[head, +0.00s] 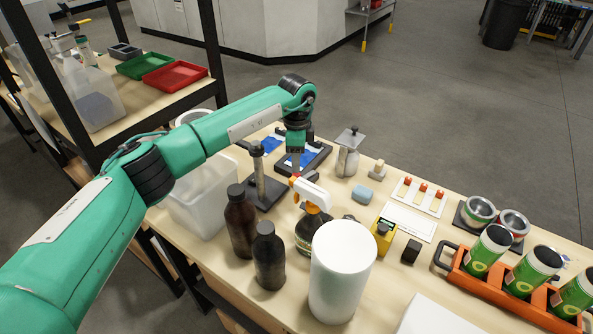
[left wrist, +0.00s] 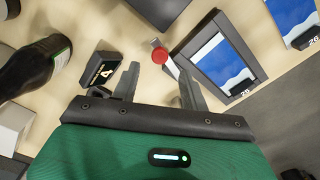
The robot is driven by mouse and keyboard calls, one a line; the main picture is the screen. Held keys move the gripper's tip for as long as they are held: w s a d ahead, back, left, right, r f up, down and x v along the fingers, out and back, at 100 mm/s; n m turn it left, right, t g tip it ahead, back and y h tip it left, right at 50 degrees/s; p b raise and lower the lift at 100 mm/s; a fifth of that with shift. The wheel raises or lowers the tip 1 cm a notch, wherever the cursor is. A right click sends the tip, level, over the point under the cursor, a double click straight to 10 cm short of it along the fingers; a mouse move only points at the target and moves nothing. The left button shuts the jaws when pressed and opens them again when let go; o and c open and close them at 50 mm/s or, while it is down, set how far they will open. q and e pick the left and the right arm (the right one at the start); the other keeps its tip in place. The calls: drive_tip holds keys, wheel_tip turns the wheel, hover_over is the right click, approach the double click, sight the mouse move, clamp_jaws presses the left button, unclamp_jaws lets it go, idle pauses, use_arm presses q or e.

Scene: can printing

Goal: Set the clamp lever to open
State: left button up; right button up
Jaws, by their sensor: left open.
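In the left wrist view, a round red knob (left wrist: 159,55) sits on a short pale lever beside a black frame (left wrist: 238,95) that holds a blue-and-white sheet. I take this to be the clamp lever; its setting is hard to tell. My left gripper (left wrist: 157,72) is open, with its two fingers apart just short of the knob and nothing between them. In the head view my left gripper (head: 297,146) points down over the black frame (head: 318,160). The lever is not clearly visible there. My right gripper is not in view.
A black stand with a post (head: 258,165) is left of the gripper. Dark bottles (head: 240,220), a spray bottle (head: 312,222) and a white cylinder (head: 340,270) are nearer. A black block (left wrist: 98,72) lies near one finger.

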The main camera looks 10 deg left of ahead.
sight(297, 174)
use_arm(q)
wheel_tip(297, 174, up, 9)
drive_tip(key=b, duration=0.2)
drive_tip(key=shift+f, duration=0.2)
